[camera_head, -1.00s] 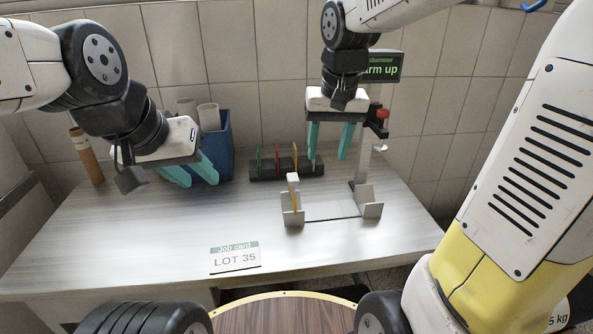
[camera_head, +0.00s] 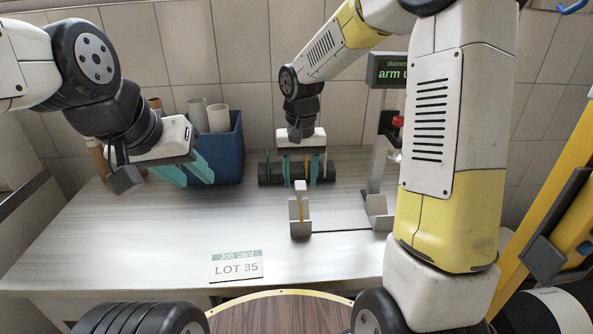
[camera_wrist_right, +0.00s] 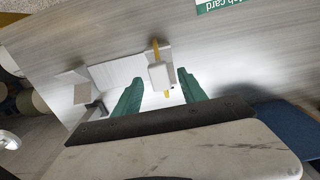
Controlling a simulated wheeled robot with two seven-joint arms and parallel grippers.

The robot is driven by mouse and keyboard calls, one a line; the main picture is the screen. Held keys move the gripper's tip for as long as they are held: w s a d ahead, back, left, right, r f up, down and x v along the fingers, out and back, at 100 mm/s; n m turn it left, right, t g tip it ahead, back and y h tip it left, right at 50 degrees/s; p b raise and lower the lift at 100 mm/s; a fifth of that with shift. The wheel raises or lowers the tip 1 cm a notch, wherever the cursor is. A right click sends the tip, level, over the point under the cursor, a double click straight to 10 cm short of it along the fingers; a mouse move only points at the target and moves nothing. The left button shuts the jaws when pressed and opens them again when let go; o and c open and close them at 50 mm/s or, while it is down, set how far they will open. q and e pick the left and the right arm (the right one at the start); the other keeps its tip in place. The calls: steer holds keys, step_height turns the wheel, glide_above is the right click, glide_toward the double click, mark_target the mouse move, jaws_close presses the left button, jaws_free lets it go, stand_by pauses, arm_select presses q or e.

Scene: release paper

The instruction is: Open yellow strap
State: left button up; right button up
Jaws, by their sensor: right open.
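The yellow strap (camera_head: 301,209) stands at the left bracket (camera_head: 300,229) of a grey metal cradle, with a white block (camera_head: 300,186) at its top. In the right wrist view the strap (camera_wrist_right: 156,47) runs under the white block (camera_wrist_right: 159,75). My right gripper (camera_head: 297,182) is open, its teal fingers pointing down around the white block's place in the picture. In the wrist view the fingers of the right gripper (camera_wrist_right: 160,80) lie on either side of the block, with gaps; contact cannot be seen. My left gripper (camera_head: 194,174) is open and empty at the left.
A rack with coloured strips (camera_head: 269,176) stands behind my right gripper. A blue bin (camera_head: 229,150) with tubes is at the back left. A job card (camera_head: 236,266) lies at the front. A post with a display (camera_head: 389,70) stands right. The left table is clear.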

steer(key=shift+f, duration=0.4)
jaws_close()
stand_by(1.2)
